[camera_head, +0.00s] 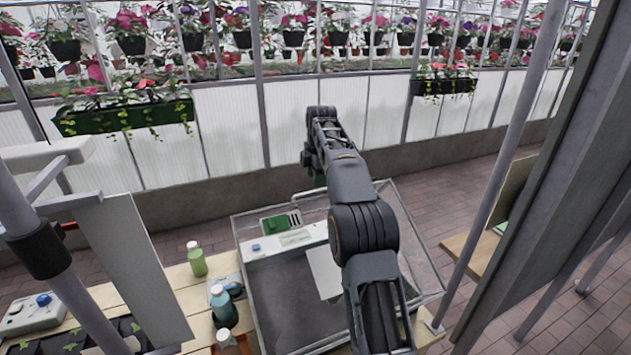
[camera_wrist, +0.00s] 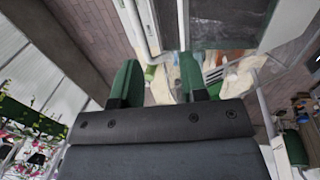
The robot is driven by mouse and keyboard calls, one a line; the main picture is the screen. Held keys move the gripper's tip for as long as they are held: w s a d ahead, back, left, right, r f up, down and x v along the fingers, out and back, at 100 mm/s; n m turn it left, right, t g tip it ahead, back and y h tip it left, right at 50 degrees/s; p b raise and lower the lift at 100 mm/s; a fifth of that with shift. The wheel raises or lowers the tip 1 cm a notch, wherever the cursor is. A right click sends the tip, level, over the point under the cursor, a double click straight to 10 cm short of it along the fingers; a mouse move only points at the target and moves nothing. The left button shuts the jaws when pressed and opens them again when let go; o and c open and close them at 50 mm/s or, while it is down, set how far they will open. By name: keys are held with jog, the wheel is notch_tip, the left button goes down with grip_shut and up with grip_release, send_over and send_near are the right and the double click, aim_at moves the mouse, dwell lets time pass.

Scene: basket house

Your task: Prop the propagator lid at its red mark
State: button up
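A clear-walled case with thin grey edges (camera_head: 241,262), which looks like the propagator, stands on the wooden bench. A dark grey floor and a pale strip with green items show inside it. I cannot tell its lid from its walls, or whether the lid is raised. No red mark can be made out. My arm crosses over the case, and my gripper points down near its far edge, mostly hidden by my wrist in the head view. In the wrist view my gripper's green fingers (camera_wrist: 160,82) stand apart, with nothing visible held between them. A grey frame edge (camera_wrist: 137,30) lies beyond them.
A green bottle (camera_head: 197,259), a teal bottle (camera_head: 223,308) and a white device with a blue knob (camera_head: 36,312) are on the bench at left. A leaning grey panel (camera_head: 140,265) and a grey post (camera_head: 505,150) flank the case. Brick floor lies behind.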

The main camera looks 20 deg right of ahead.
jog(key=r, duration=0.3)
jog(key=s+r+p, duration=0.1)
jog(key=r, duration=0.1)
jog(key=shift+f, duration=0.1)
jog(key=shift+c, duration=0.4)
jog(key=shift+m+t, duration=0.6)
jog(key=s+d+r+b, duration=0.2)
jog(key=s+d, duration=0.1)
jog(key=s+d+b, duration=0.1)
jog(key=d, duration=0.1)
jog(key=shift+s+d+r+b, duration=0.1)
jog(key=shift+s+r+b, duration=0.15)
jog(key=shift+r+b, duration=0.15)
jog(key=c, duration=0.5)
jog(key=s+d+b, duration=0.1)
jog(key=s, duration=0.1)
jog(key=s+d+t+b, duration=0.1)
jog(key=s, duration=0.1)
jog(key=s+d+r+t+b, duration=0.1)
jog(key=s, duration=0.1)
jog(key=shift+s+r, duration=0.1)
grip_shut()
jog(key=shift+n+t, duration=0.6)
jog(key=p+x, duration=0.1)
jog(key=x, duration=0.6)
jog(key=p+x, duration=0.2)
jog(key=x, duration=0.6)
jog(key=shift+a+f, duration=0.2)
jog(key=shift+f, duration=0.05)
